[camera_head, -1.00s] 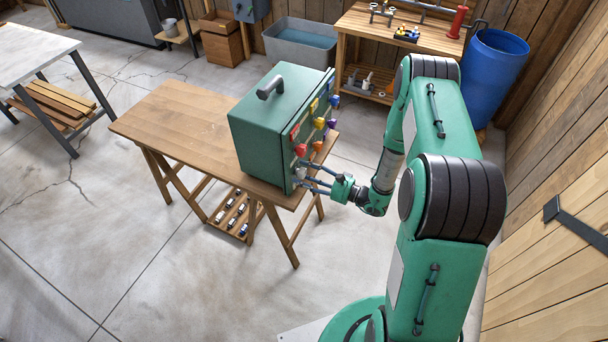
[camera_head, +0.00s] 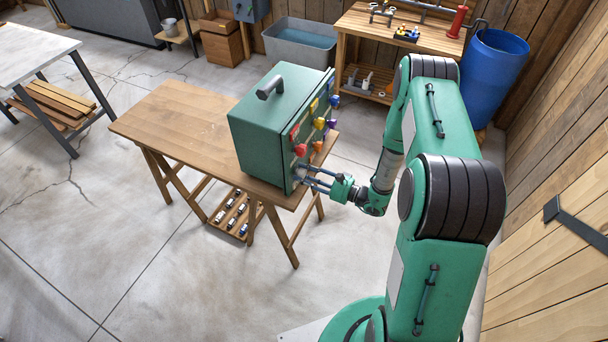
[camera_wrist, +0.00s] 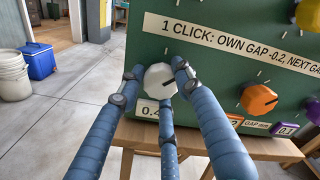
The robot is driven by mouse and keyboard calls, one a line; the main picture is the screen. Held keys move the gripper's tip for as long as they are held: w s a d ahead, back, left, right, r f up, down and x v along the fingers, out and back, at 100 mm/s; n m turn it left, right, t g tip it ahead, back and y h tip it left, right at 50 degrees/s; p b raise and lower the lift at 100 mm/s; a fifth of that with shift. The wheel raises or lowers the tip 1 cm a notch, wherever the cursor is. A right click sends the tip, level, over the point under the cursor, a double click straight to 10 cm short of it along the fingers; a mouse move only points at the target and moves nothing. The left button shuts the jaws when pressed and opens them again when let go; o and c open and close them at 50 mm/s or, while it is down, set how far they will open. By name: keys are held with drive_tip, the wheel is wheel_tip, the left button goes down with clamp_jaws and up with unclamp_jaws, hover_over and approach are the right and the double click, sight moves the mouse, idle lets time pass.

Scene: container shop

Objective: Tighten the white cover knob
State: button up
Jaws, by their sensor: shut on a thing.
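The white cover knob (camera_wrist: 160,80) sits low on the front panel of a green box (camera_head: 268,125), above a tag partly hidden by a finger that shows "0." and part of a digit. In the head view the knob is mostly hidden by the fingers. My gripper (camera_wrist: 160,88) faces the panel with its three blue fingers shut around the white knob, one on each side and one below. My gripper also shows in the head view (camera_head: 308,178), level with the panel's lower near corner.
An orange knob (camera_wrist: 259,100) and a purple knob (camera_wrist: 314,108) sit right of the white one. Red, blue and yellow knobs fill the panel above. The box stands on a wooden table (camera_head: 165,120) whose left part is clear. A panel label reads "1 CLICK: OWN GAP -0.2".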

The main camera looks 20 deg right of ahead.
drive_tip(key=shift+r+m, duration=0.1)
drive_tip(key=shift+m, duration=0.2)
drive_tip(key=m, duration=0.3)
drive_tip(key=shift+r+m, duration=0.1)
drive_tip(key=shift+m, duration=0.2)
drive_tip(key=m+p, duration=0.1)
drive_tip(key=m, duration=0.3)
drive_tip(key=shift+w+m, duration=0.1)
drive_tip(key=shift+m, duration=0.2)
drive_tip(key=m+p, duration=0.1)
drive_tip(key=m, duration=0.3)
drive_tip(key=shift+d+r+p, duration=0.1)
drive_tip(key=shift+p, duration=0.25)
drive_tip(key=m+p, duration=0.1)
drive_tip(key=m, duration=0.3)
drive_tip(key=shift+w+d+m, duration=0.1)
drive_tip(key=shift+w+m, duration=0.05)
drive_tip(key=shift+m, duration=0.15)
drive_tip(key=o, duration=1.1)
drive_tip(key=shift+o, duration=0.3)
